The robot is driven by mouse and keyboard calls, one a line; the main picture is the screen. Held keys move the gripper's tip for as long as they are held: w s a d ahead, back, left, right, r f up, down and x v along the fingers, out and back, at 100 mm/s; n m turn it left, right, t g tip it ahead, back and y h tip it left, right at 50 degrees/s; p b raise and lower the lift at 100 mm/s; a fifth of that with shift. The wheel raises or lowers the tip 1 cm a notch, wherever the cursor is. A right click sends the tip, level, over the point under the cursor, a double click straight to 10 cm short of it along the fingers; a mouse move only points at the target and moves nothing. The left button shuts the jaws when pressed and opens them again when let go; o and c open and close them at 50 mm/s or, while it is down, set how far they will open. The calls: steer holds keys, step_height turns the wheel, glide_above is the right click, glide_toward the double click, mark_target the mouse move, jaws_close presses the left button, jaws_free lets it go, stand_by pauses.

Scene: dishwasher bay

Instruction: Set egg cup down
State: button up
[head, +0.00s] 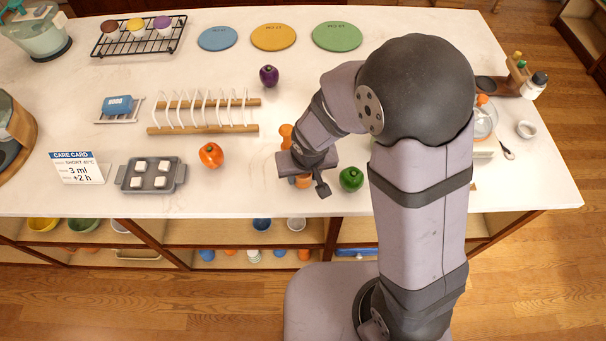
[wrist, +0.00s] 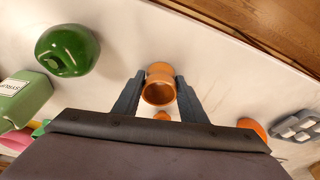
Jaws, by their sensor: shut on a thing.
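The orange egg cup (wrist: 159,92) is between the two fingers of my gripper (wrist: 159,98) in the wrist view, and its round open mouth shows. The fingers touch it on both sides. In the head view my gripper (head: 305,180) is low over the front part of the counter, and a bit of orange (head: 303,183) shows beneath it, mostly hidden by the gripper. I cannot tell whether the cup's base touches the counter. A second orange object (head: 286,132) stands just behind the gripper, partly hidden by my wrist.
A green pepper (head: 351,179) is close to the right of the gripper. An orange pepper (head: 211,155) and a grey muffin tray (head: 152,174) are to the left. The counter's front edge is near.

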mark_target(303, 177)
step_height(303, 177, up, 10)
steer(key=w+a+b, duration=0.1)
steer(key=w+b, duration=0.1)
steer(key=w, duration=0.9)
steer(key=w+a+b, duration=0.1)
steer(key=w+a, duration=0.1)
steer(key=w, duration=0.9)
steer(key=shift+a+b, duration=0.3)
steer(key=shift+b, duration=0.05)
steer(key=shift+f+p, duration=1.65)
steer(key=shift+f, duration=3.3)
steer(key=shift+f, duration=0.15)
steer(key=o, duration=1.2)
steer(key=shift+c, duration=0.2)
